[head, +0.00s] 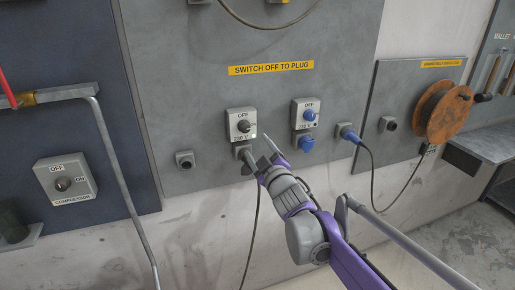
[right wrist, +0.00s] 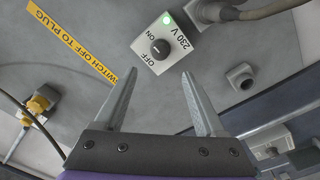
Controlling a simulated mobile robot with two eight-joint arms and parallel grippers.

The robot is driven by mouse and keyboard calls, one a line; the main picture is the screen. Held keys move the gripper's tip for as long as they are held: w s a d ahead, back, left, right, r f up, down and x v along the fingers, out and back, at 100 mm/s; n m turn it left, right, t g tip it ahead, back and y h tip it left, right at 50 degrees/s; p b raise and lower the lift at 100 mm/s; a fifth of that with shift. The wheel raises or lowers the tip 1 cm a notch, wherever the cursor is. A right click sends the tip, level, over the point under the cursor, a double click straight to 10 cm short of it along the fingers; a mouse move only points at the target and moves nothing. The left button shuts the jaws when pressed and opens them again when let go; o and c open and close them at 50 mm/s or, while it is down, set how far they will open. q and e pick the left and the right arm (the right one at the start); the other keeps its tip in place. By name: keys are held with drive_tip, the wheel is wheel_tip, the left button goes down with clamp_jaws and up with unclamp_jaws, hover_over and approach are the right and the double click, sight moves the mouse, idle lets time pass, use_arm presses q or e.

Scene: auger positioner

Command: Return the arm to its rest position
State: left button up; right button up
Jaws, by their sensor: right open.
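My right gripper (head: 262,156) is open and empty in front of the grey wall panel (head: 215,110). In the right wrist view its two fingers (right wrist: 160,98) stand apart with nothing between them. Just beyond them is the 230 V switch box (right wrist: 163,45), with a dark knob and a lit green lamp; it also shows in the head view (head: 243,123). Below that box in the head view, a grey plug (head: 245,154) with a hanging dark cable sits at the socket, close to my fingertips. My left gripper is not in view.
To the right are a second switch box (head: 306,111) with a blue socket, a blue plug (head: 347,133) and an orange cable reel (head: 446,112). A compressor switch (head: 65,180) and a grey pipe (head: 120,165) are at left. A grey bench (head: 485,145) stands far right.

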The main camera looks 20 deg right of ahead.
drive_tip(key=s+a+f+m+g, duration=0.1)
drive_tip(key=s+f+m+g, duration=0.2)
drive_tip(key=s+f, duration=0.5)
drive_tip(key=s+a+f+m+g+p, duration=0.1)
drive_tip(key=s+f+m+g, duration=0.2)
drive_tip(key=s+f, duration=0.6)
drive_tip(key=s+a+f+m+g+p, duration=0.1)
drive_tip(key=s+f+m+g, duration=0.2)
drive_tip(key=s, duration=1.5)
wheel_tip(320, 180, down, 6)
drive_tip(key=g, duration=0.4)
drive_tip(key=shift+s+h, duration=0.3)
drive_tip(key=shift+r, duration=0.15)
